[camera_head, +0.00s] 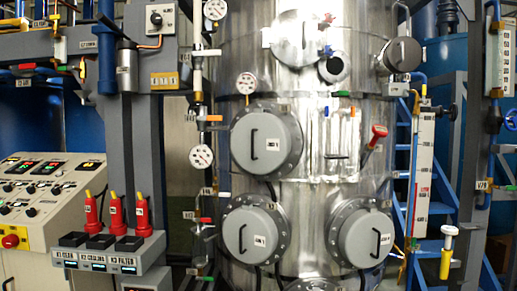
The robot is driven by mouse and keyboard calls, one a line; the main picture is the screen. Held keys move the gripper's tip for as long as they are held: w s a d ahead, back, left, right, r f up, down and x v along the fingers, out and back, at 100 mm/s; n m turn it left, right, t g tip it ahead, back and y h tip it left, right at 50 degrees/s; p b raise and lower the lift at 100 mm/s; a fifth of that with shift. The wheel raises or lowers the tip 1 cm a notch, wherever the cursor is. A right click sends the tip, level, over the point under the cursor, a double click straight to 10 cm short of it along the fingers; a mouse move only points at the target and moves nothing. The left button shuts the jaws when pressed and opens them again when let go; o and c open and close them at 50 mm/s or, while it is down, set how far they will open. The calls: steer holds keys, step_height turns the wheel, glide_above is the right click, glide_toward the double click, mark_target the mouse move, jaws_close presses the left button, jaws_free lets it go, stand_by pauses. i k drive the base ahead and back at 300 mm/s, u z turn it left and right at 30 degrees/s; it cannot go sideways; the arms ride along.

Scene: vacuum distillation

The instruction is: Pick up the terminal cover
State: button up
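No part that I can surely name as the terminal cover shows; the small labels are too blurred to settle it. Three round grey covers with dark bar handles sit on the steel vessel (318,185): an upper cover (280,140), a lower left cover (262,232) and a lower right cover (358,240). All three rest on their flanges. A dark round cap (405,55) sticks out at the vessel's upper right. My gripper is not in view.
A control console (40,200) stands at the left. Beside it, a grey shelf (110,263) marked K1, K2 and K3 carries red bottles with yellow tips. Gauges and valves line the vessel's left side. A blue ladder (440,200) and a yellow-bodied part (446,262) are at the right.

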mark_target(261, 143)
steer(key=z, duration=0.05)
steer(key=k, duration=0.45)
steer(key=u, duration=0.8)
steer(key=i, duration=1.9)
steer(key=z, duration=0.75)
